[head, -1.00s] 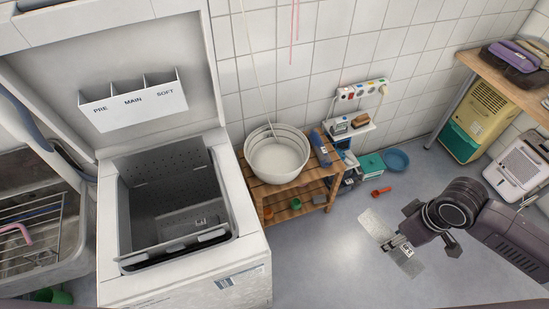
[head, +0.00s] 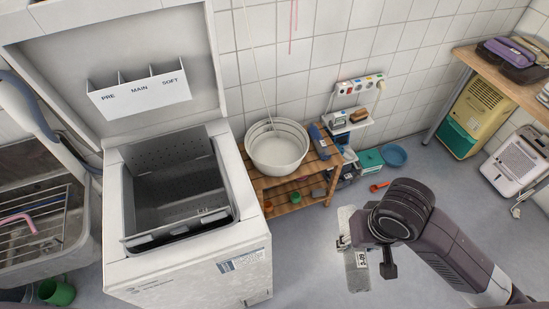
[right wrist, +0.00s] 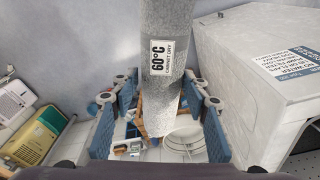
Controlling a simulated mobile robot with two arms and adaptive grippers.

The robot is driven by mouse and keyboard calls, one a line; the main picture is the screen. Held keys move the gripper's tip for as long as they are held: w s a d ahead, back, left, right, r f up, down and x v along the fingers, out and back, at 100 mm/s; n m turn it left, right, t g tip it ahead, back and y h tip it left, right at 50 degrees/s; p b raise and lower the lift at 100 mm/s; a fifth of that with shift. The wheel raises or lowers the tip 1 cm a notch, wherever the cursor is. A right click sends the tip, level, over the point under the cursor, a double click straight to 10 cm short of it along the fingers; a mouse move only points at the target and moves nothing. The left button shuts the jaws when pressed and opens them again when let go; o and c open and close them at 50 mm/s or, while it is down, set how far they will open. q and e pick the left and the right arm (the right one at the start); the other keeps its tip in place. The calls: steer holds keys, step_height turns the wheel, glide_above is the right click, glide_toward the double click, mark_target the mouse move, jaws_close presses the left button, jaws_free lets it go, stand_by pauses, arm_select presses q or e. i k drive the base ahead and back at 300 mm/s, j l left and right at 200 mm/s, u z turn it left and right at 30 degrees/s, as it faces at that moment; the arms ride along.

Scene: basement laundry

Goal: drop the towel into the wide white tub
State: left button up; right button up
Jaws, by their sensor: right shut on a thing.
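The towel is a grey speckled strip with a white 60°C label (head: 356,272). It hangs below my right gripper (head: 368,238), which is shut on it. In the right wrist view the towel (right wrist: 168,90) runs between the blue fingers. The wide white tub (head: 278,150) stands on a wooden shelf stand by the tiled wall. The towel is to the right of the tub and apart from it. The tub also shows in the right wrist view (right wrist: 184,138), partly hidden behind the towel and a finger. My left gripper is not in view.
An open white washing machine (head: 190,262) stands left of the wooden stand (head: 298,194). A blue bowl (head: 395,155), a teal box (head: 370,160) and an orange item (head: 380,186) lie on the floor. A heater (head: 518,168) and a wooden shelf (head: 508,85) are at right.

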mark_target(278, 156)
steer(key=k+z, duration=0.3)
steer(key=k+l+z, duration=0.1)
steer(key=z, duration=0.25)
steer(key=i+l+z, duration=0.1)
steer(key=z, duration=0.3)
steer(key=i+l+z, duration=0.1)
steer(key=z, duration=0.3)
steer(key=i+l+z, duration=0.15)
steer(key=z, duration=0.25)
steer(key=i+l+u, duration=0.2)
steer(key=i, duration=0.2)
steer(key=i+l+u, duration=0.1)
steer(key=i+u, duration=0.15)
steer(key=i, duration=0.2)
steer(key=i+l+u, duration=0.2)
steer(key=i+j+u, duration=0.15)
steer(key=i+u, duration=0.25)
steer(key=i+j+u, duration=0.1)
steer(key=i+u, duration=0.5)
steer(key=u, duration=0.15)
steer(key=i+l+u, duration=0.2)
steer(key=u, duration=0.2)
steer(key=i+u, duration=0.2)
steer(key=u, duration=0.25)
steer(key=i+l+u, duration=0.1)
steer(key=u, duration=0.4)
steer(key=i+l+u, duration=0.15)
steer(key=u, duration=0.3)
steer(key=i+u, duration=0.1)
steer(key=u, duration=0.55)
